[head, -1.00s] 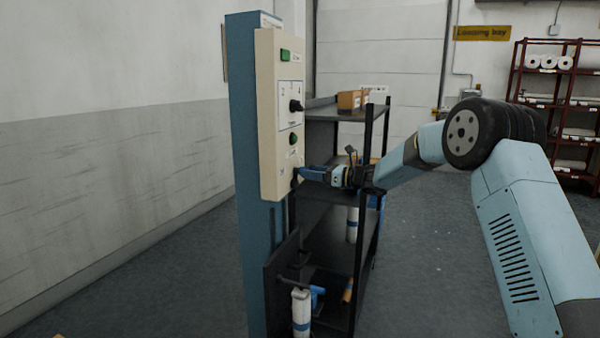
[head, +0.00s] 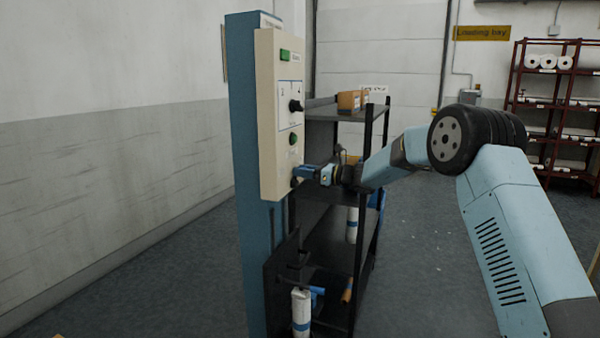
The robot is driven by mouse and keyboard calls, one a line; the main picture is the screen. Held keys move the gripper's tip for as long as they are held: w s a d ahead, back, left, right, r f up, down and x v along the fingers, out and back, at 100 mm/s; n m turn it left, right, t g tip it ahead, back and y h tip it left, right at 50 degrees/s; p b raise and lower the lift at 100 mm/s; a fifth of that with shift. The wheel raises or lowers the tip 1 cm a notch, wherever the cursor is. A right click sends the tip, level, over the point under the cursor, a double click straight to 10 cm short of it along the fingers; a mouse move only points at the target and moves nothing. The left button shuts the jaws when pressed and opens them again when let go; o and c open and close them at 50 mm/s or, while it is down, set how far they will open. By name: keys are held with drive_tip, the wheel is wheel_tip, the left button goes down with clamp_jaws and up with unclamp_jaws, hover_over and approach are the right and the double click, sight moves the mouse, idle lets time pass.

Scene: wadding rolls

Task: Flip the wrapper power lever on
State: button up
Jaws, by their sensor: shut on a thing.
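The cream control panel (head: 268,120) is fixed to a blue post at the centre left, its front seen at a steep angle. My gripper (head: 298,174) is at the lower part of the panel front, shut on the small dark wrapper power lever (head: 295,183). The lever is mostly hidden by the fingers, and its exact position is too small to tell. Above it on the panel are a green button (head: 293,139), a black rotary knob (head: 296,106) and a green lamp (head: 285,55).
A dark shelf rack (head: 345,225) stands just behind and below my gripper, with a cardboard box (head: 351,101) on top and white rolls lower down. A red rack (head: 560,100) stands far right. The floor at left is clear.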

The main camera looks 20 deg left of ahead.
drive_tip(key=c, duration=0.4)
drive_tip(key=shift+w+d+f+m, duration=0.1)
drive_tip(key=shift+w+m, duration=0.15)
drive_tip(key=shift+m, duration=0.5)
drive_tip(key=shift+w+a+f+m, duration=0.15)
drive_tip(key=shift+w+m, duration=0.1)
drive_tip(key=shift+m, duration=0.45)
drive_tip(key=shift+w+d+f+m, duration=0.15)
drive_tip(key=shift+w+m, duration=0.1)
drive_tip(key=shift+m, duration=0.5)
drive_tip(key=shift+r, duration=0.1)
drive_tip(key=o, duration=1)
drive_tip(key=shift+o, duration=0.2)
drive_tip(key=shift+d, duration=0.1)
drive_tip(key=d, duration=1.3)
drive_tip(key=shift+s+d+f, duration=0.2)
drive_tip(key=shift+s+d, duration=0.1)
drive_tip(key=shift+s, duration=0.15)
